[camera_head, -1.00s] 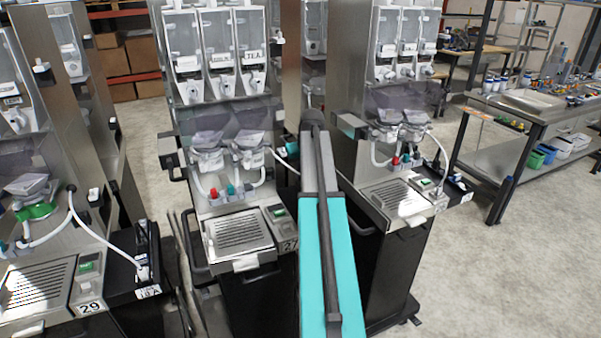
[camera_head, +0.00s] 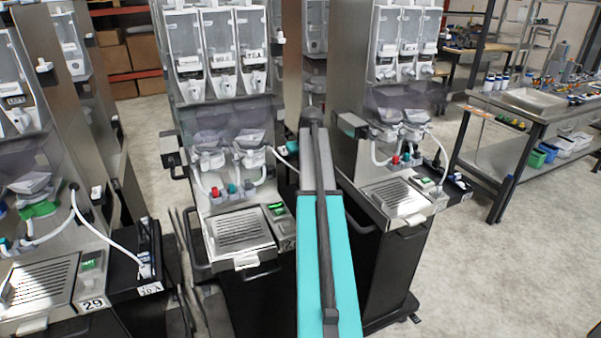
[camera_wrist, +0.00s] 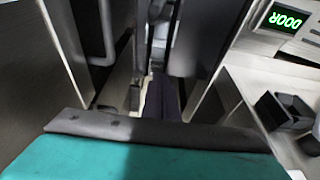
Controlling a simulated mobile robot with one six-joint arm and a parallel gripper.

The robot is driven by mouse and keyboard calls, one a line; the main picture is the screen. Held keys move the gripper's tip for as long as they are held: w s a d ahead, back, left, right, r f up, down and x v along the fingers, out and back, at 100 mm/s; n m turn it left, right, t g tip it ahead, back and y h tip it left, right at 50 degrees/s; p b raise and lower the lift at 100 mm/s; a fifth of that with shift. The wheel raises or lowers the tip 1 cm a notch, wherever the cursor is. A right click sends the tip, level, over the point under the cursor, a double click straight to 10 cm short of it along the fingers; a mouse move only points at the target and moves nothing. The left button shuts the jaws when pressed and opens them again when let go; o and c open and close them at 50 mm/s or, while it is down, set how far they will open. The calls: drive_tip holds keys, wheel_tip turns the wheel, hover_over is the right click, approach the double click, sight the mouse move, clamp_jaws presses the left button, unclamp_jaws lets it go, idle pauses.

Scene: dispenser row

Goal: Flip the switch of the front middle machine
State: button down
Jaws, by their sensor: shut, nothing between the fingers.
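The front middle machine (camera_head: 222,150) stands left of centre in the head view, with several clear canisters above a grilled tray. A small green-lit display (camera_head: 276,210) sits on its panel beside the tray. In the wrist view a lit display reading DOOR (camera_wrist: 286,19) is at the upper right. Below it a black boxy part (camera_wrist: 284,111) sits on a pale panel; I cannot tell whether it is the switch. My gripper (camera_wrist: 162,97) shows in the wrist view, its dark fingers shut and empty, apart from that panel. In the head view my teal arm hides the machine's right edge and my gripper.
Another machine (camera_head: 398,130) stands close at the right, and one numbered 29 (camera_head: 30,235) at the left. A workbench (camera_head: 540,100) is at the far right. Open floor (camera_head: 500,270) lies at the front right.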

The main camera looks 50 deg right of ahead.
drive_tip(key=shift+s+a, duration=0.15)
drive_tip(key=shift+s, duration=0.35)
drive_tip(key=shift+r, duration=0.15)
drive_tip(key=shift+w+r+p, duration=0.15)
drive_tip(key=shift+r+p, duration=0.6)
drive_tip(key=shift+r, duration=0.25)
drive_tip(key=shift+w+r+p, duration=0.1)
drive_tip(key=shift+r+p, duration=0.65)
drive_tip(key=shift+r, duration=0.25)
drive_tip(key=w+d+b+v, duration=0.1)
drive_tip(key=b+v, duration=0.1)
drive_tip(key=v, duration=0.7)
drive_tip(key=shift+w+r+b, duration=0.2)
drive_tip(key=shift+r+b, duration=0.2)
drive_tip(key=shift+r, duration=0.15)
